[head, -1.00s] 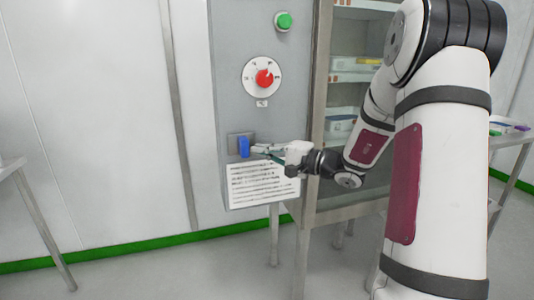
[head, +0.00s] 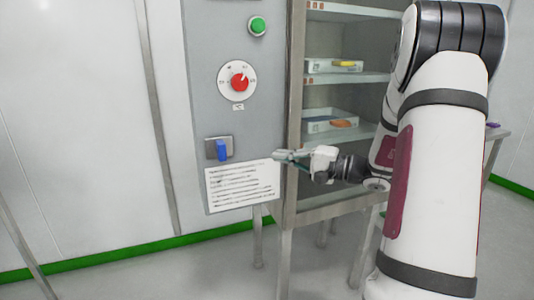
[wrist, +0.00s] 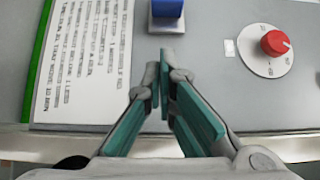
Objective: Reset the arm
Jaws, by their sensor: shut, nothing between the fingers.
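My gripper (head: 279,155) is shut and empty in the head view. It is right of the blue switch (head: 221,150) on the grey control panel (head: 205,100), with a gap between them, near the upper right corner of the printed label (head: 242,184). In the wrist view my gripper (wrist: 160,70) points at the panel, with its fingertips close together just below the blue switch (wrist: 167,8). The red dial (wrist: 276,42) is to the right there; in the head view the red dial (head: 239,83) is above the switch.
A green button (head: 257,26) is at the panel's top. A cabinet with shelves (head: 348,78) holding boxes stands right of the panel, behind my arm. A table edge (head: 497,134) is at the far right. The floor and wall to the left are mostly clear.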

